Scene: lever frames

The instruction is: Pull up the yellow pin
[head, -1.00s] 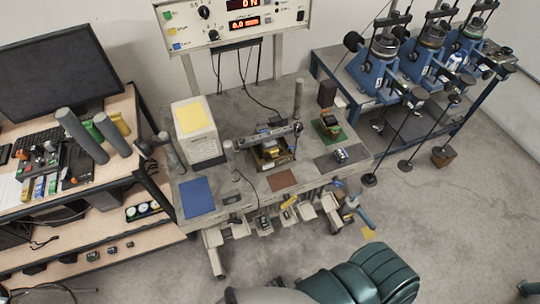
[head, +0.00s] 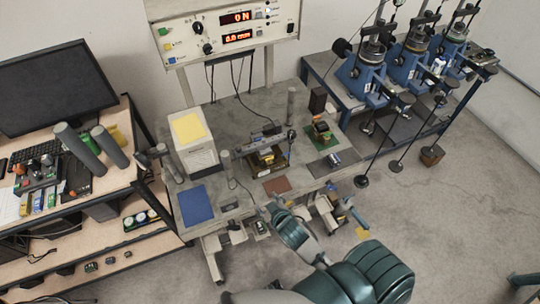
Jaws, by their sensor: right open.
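My right arm reaches up from the bottom of the head view to the front edge of the grey test bench (head: 225,208). My right gripper (head: 276,207) is open at that edge, in front of the small levers there. No yellow pin can be made out clearly now; the gripper and forearm cover the part of the edge where a small yellow piece showed before. A small yellow piece (head: 362,233) shows below a blue handle (head: 358,217), to the right of the gripper. My left gripper is not in view.
The bench top holds a blue mat (head: 198,204), a brown mat (head: 277,186), a white box (head: 199,157) and a central device (head: 266,160). A display panel (head: 236,34) stands behind. Desk (head: 118,170) at left, blue machines (head: 408,72) at right.

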